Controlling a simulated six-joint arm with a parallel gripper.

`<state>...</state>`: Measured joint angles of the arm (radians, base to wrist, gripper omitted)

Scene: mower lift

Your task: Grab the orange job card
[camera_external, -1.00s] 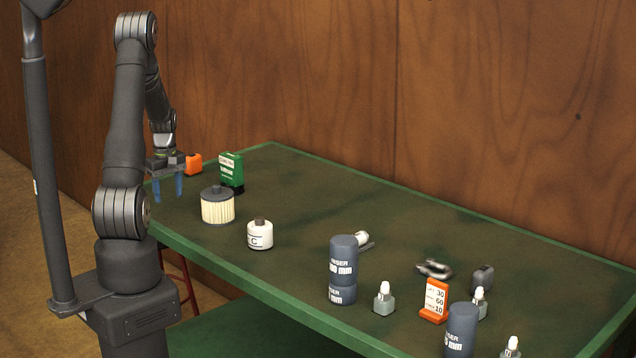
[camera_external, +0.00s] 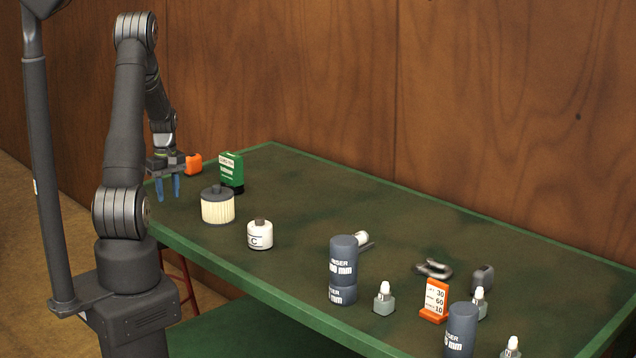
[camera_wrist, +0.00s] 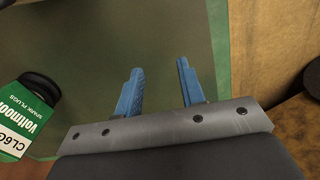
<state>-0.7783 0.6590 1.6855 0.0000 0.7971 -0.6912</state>
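The orange job card (camera_external: 435,300) stands upright in an orange base on the green bench, toward the right front in the external view. It has a white face with the numbers 30, 60 and 10. My gripper (camera_external: 168,189) is far from it, above the left end of the bench. In the wrist view my gripper (camera_wrist: 158,86) shows two blue fingers apart with nothing between them. The card is not in the wrist view.
Stacked riser cylinders (camera_external: 343,262), a white container (camera_external: 260,235), a filter (camera_external: 217,206) and a green box (camera_external: 231,170) stand farther left.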

